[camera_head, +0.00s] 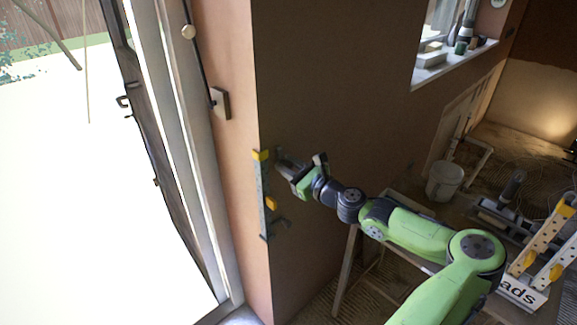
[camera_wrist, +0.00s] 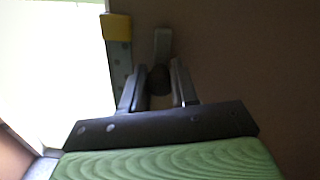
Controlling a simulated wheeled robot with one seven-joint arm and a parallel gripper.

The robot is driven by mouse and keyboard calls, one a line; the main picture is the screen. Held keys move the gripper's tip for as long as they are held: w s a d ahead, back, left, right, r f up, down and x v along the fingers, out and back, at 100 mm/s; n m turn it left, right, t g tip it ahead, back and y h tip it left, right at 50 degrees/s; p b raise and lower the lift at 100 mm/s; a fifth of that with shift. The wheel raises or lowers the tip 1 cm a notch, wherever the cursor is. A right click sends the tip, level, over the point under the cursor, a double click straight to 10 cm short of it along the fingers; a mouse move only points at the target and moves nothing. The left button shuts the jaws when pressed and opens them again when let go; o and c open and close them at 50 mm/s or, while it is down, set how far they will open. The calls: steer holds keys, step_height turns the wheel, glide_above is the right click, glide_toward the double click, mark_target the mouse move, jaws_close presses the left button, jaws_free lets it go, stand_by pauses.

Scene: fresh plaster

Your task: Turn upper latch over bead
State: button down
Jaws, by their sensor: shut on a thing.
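A grey strip with a yellow top end (camera_head: 263,185) stands upright along the wall corner; it also shows in the wrist view (camera_wrist: 119,62). The upper latch (camera_wrist: 162,46) is a short grey bar with a dark round knob, just right of the strip. My gripper (camera_wrist: 159,88) is shut on the latch at its knob, one finger on each side. In the head view my gripper (camera_head: 281,164) is beside the strip's upper part and hides the latch. I cannot make out the bead separately from the strip.
A glazed door (camera_head: 160,120) stands left of the corner, with a small wall box (camera_head: 220,103) between. A white bucket (camera_head: 444,181), a trestle (camera_head: 346,270) and a yellow-and-white ladder (camera_head: 545,245) are at right. The brown wall (camera_head: 340,90) above my arm is clear.

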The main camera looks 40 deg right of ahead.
steer(key=n, duration=0.4)
steer(key=n+b, duration=0.1)
steer(key=n, duration=0.3)
steer(key=shift+a+f+n, duration=0.1)
steer(key=shift+n, duration=0.3)
steer(key=n+b, duration=0.2)
steer(key=n, duration=0.2)
steer(key=shift+f+n+b, duration=0.15)
steer(key=shift+n+b, duration=1.55)
steer(key=shift+n, duration=0.8)
